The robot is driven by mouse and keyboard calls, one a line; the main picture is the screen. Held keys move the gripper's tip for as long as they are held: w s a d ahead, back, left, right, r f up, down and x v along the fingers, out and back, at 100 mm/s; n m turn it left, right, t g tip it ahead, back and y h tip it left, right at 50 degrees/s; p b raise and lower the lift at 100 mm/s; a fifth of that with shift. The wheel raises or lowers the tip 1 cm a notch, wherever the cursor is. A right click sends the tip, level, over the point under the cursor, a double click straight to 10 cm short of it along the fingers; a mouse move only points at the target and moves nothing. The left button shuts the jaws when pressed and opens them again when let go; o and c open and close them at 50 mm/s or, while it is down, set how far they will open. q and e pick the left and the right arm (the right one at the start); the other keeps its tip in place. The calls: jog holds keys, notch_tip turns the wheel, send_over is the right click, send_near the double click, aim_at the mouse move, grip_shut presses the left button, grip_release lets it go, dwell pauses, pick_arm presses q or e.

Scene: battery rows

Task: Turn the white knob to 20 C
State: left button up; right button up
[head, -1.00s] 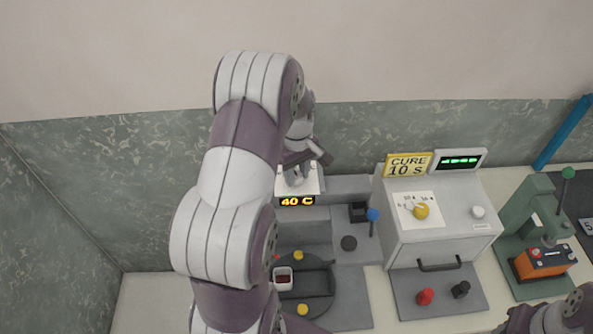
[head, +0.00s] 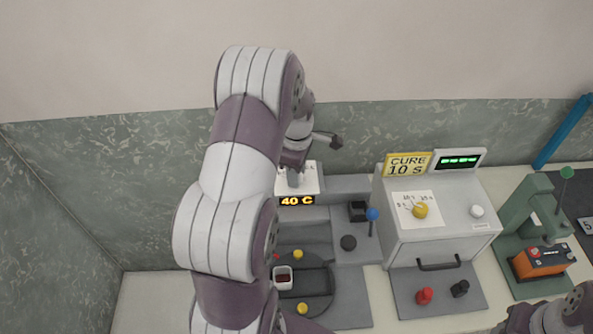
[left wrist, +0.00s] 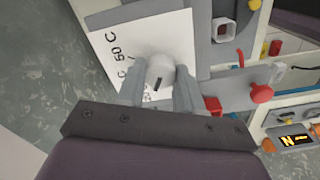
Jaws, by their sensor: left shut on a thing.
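The white knob (left wrist: 160,70) sits between the two fingers of my left gripper (left wrist: 158,88) in the left wrist view, with a dark mark on its end. The fingers are shut on it. The knob stands out from a white dial plate (left wrist: 108,45) where "50 C" can be read; other dial marks are partly hidden. In the head view my left gripper (head: 293,178) is at the dial plate (head: 311,178), and my arm hides the knob. The orange display (head: 296,201) below the plate reads 40 C.
A grey oven-like box (head: 440,225) with a yellow knob (head: 420,210) and a "CURE 10 s" sign (head: 408,165) stands to the right. A blue-topped lever (head: 373,215) rises between it and the dial unit. A green press (head: 535,215) stands farther right.

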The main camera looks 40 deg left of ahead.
pick_arm(q)
jog(key=shift+w+r, duration=0.1)
dwell(0.4)
jog(key=o, duration=1)
jog(key=shift+o, duration=0.2)
notch_tip(320, 180, up, 5)
jog(key=shift+f+b, duration=0.1)
jog(key=shift+b, duration=0.9)
notch_tip(320, 180, up, 3)
jog(key=shift+r+p, duration=0.1)
jog(key=shift+p, duration=0.2)
notch_tip(320, 180, up, 5)
jog(key=p, duration=0.4)
jog(key=shift+f, duration=0.2)
